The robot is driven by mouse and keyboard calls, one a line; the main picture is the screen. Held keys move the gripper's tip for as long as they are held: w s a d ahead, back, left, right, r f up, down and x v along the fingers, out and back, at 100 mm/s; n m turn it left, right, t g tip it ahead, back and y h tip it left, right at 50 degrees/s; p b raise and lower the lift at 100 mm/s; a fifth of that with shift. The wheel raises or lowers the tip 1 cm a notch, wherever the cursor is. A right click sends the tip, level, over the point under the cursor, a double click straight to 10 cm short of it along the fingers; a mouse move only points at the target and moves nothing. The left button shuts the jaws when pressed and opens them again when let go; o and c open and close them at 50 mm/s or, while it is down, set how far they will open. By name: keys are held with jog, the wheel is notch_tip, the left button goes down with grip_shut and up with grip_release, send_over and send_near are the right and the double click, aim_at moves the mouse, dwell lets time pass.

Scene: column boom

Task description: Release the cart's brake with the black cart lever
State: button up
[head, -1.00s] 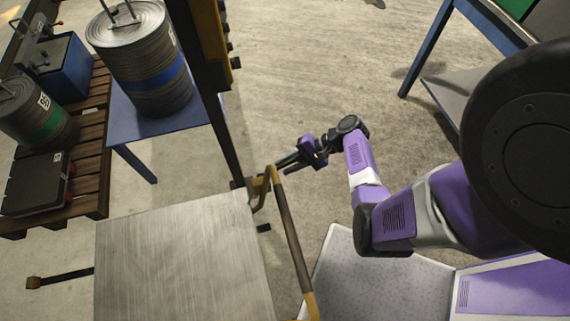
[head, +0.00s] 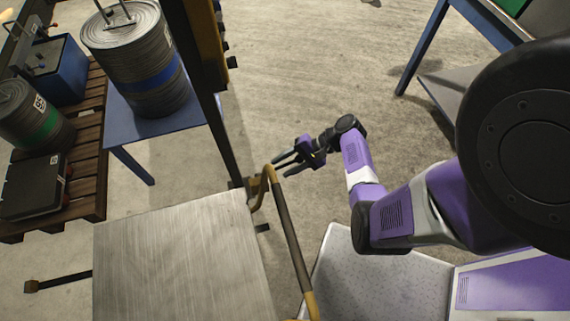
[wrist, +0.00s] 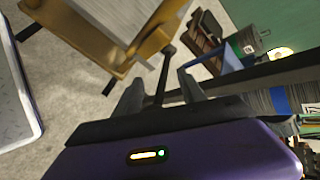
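The cart has a bare metal deck (head: 180,260) and a yellow frame with a dark-gripped handle bar (head: 285,225) in the head view. The yellow frame also shows at the top of the wrist view (wrist: 155,45). A black lever (wrist: 161,78) with a round knob end shows between my fingers in the wrist view. I cannot make it out clearly in the head view. My gripper (head: 279,166) is open, just beyond the handle bar's far end. Its two fingers (wrist: 162,88) stand apart on either side of the lever in the wrist view; neither visibly grips it.
A dark upright column (head: 215,110) rises beside the cart's far corner, left of my gripper. A blue table (head: 140,140) carries a drum (head: 145,65). A pallet (head: 85,210) holds more loads at left. Another blue-framed table (head: 425,45) stands at right. Floor beyond my gripper is clear.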

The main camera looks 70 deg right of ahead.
aim_at(300, 157)
jog(key=shift+d+r, duration=0.1)
jog(key=v, duration=0.6)
jog(key=shift+s+d+r, duration=0.2)
jog(key=shift+s, duration=0.1)
jog(key=shift+s+d+r, duration=0.15)
jog(key=shift+s+r, duration=0.1)
jog(key=shift+s, duration=0.05)
